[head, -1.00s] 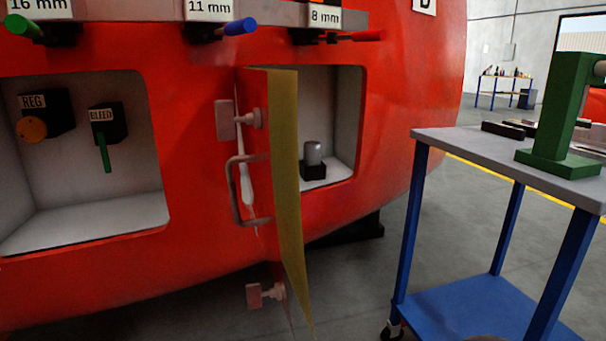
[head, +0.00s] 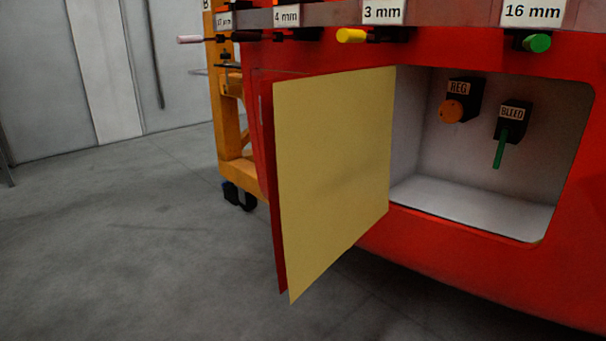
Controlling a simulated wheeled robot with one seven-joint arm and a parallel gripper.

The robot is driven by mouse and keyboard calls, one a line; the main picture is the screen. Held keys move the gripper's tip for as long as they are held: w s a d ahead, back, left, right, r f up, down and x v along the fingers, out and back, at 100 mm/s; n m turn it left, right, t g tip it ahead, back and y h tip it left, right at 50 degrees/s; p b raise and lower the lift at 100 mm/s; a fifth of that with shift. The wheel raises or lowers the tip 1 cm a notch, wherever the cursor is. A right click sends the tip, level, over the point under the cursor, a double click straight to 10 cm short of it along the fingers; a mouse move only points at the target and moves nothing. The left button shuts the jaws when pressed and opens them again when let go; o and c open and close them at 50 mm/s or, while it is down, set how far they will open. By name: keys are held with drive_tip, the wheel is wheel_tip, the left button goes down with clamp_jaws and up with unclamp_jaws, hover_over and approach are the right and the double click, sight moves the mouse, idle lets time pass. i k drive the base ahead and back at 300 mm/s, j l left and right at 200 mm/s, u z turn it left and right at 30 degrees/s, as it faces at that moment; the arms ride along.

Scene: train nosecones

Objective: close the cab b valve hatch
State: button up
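A hatch door (head: 335,175) stands open on the red nosecone in the head view. Its yellowish inner face is toward me, and it is hinged at the left edge of a recess. Inside the open recess (head: 480,205) are an orange knob marked REG (head: 452,110) and a green lever marked BLEED (head: 500,148), which hangs down. No cab letter shows fully beside this hatch, so I cannot tell whether it is the cab b hatch. My gripper is not in view.
A rail (head: 450,14) above the recess holds several labelled tools with coloured handles. A yellow-orange wheeled frame (head: 232,140) stands behind the door at left. Grey floor (head: 130,240) is clear at the left, up to a grey wall (head: 40,80).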

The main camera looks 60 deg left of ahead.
sight(327, 135)
drive_tip(key=k+j+u, duration=0.1)
drive_tip(key=j+u, duration=0.35)
drive_tip(key=j, duration=0.65)
drive_tip(key=i+j+u, duration=0.1)
drive_tip(key=j+u, duration=0.35)
drive_tip(key=j, duration=0.65)
